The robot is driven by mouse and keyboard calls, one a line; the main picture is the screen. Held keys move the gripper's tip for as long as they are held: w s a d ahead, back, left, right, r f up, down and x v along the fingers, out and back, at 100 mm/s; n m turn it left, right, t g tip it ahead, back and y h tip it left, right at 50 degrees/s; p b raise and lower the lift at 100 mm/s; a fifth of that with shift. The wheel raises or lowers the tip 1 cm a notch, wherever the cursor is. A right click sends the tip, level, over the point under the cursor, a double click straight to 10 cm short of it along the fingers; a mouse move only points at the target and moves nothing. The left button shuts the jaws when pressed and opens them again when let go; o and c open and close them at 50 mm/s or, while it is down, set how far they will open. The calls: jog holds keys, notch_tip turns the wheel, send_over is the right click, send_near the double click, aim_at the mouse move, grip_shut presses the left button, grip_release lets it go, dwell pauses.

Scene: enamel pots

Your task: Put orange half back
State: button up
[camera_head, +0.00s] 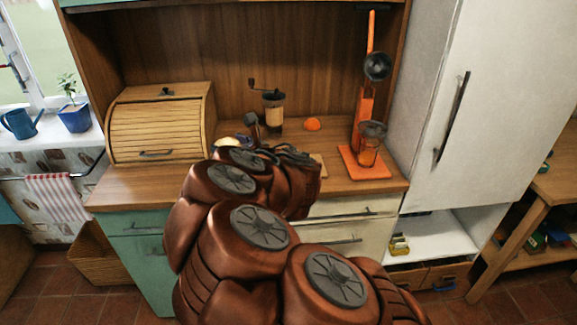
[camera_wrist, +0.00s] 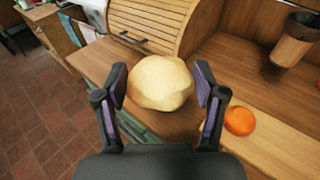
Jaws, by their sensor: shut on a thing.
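My gripper (camera_wrist: 160,82) is shut on a pale beige, rounded lump (camera_wrist: 160,83) that looks like a bread roll. The lump sits between the two fingers, in front of the roll-top wooden box.
The roll-top box (camera_head: 160,125) stands at the counter's left. A hand grinder (camera_head: 273,112) stands at the back. An orange press (camera_head: 366,105) with a glass (camera_head: 369,152) stands at the right. Bare counter (camera_head: 140,188) shows at the front left.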

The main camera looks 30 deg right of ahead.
jog(key=s+d+f+m+h+b, duration=0.1)
jog(key=s+d+f+b, duration=0.5)
jog(key=d, duration=0.4)
jog(key=s+d+f+b, duration=0.4)
jog(key=s+d+b, duration=0.2)
jog(key=d+b, duration=0.3)
jog(key=w+d+p, duration=0.1)
jog(key=p, duration=0.2)
jog(key=w+d+p, duration=0.1)
jog(key=w+p, duration=0.1)
jog(key=p, duration=0.1)
jog(key=w+d+p, duration=0.1)
jog(key=w+p, duration=0.1)
jog(key=p, duration=0.1)
jog(key=shift+d+f, duration=0.1)
jog(key=shift+f, duration=0.15)
jog(key=w+d, duration=0.1)
jog(key=w, duration=0.2)
jog(key=w+d+f+p, duration=0.1)
jog(key=w+d, duration=0.1)
jog(key=w, duration=0.1)
jog(key=w+d+p, duration=0.1)
jog(key=w, duration=0.2)
jog(key=shift+w+d+f, duration=0.15)
jog(key=shift+w+f, duration=0.05)
jog(key=shift+w, duration=0.15)
jog(key=shift+f+p, duration=0.75)
jog(key=shift+f, duration=1)
